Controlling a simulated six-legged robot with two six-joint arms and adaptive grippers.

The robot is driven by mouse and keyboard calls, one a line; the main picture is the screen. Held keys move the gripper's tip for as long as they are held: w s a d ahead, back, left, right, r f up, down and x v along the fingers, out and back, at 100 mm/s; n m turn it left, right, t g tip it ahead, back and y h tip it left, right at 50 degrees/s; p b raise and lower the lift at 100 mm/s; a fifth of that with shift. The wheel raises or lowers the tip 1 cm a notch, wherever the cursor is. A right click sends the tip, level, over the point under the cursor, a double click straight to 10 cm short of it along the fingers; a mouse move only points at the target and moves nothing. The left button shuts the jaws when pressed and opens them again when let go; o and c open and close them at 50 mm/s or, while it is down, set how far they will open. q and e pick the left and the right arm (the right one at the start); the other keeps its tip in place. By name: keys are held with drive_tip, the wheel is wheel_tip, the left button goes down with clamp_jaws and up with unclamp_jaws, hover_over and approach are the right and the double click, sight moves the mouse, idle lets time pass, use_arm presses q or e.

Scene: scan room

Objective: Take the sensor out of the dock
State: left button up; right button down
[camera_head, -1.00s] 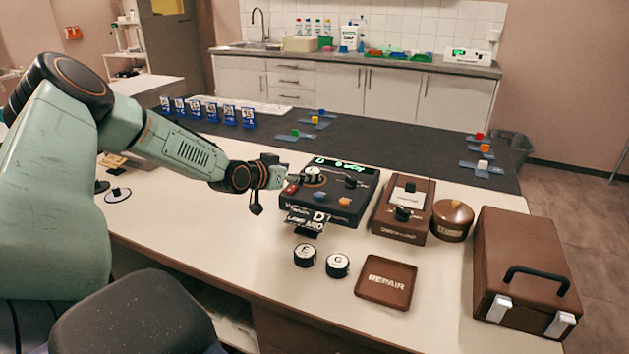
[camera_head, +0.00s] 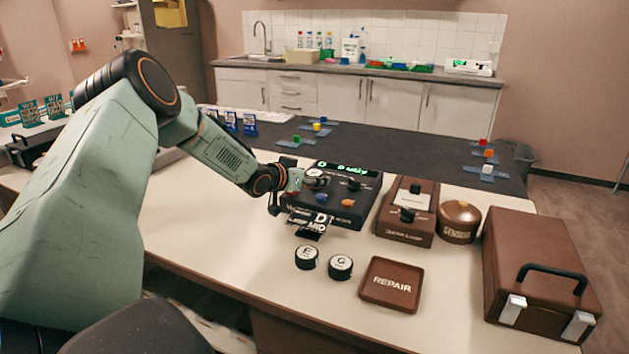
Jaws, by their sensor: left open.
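The black dock (camera_head: 334,212) stands on the white table, with a green lit display (camera_head: 346,168) along its back edge. A round, white-topped sensor (camera_head: 316,174) sits at the dock's back left, partly hidden by my gripper. My left gripper (camera_head: 309,181) comes in from the left, low over the dock's left side and right beside the sensor. Its jaws are open; their small fingertips are hard to make out, and I cannot tell whether they touch the sensor. My right gripper is not in view.
Two round black pucks with white tops, E (camera_head: 306,257) and G (camera_head: 340,267), lie before the dock. A brown REPAIR tray (camera_head: 391,284), a brown box with a knob (camera_head: 407,213), a round brown pot (camera_head: 459,222) and a brown case (camera_head: 541,275) stand to the right.

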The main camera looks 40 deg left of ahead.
use_arm(q)
drive_tip(key=shift+s+r, duration=0.1)
drive_tip(key=shift+s, duration=0.05)
drive_tip(key=shift+c, duration=1)
drive_tip(key=shift+w, duration=0.2)
drive_tip(key=c, duration=0.4)
drive_tip(key=shift+s, duration=0.15)
drive_tip(key=c, duration=0.5)
drive_tip(key=shift+c, duration=0.9)
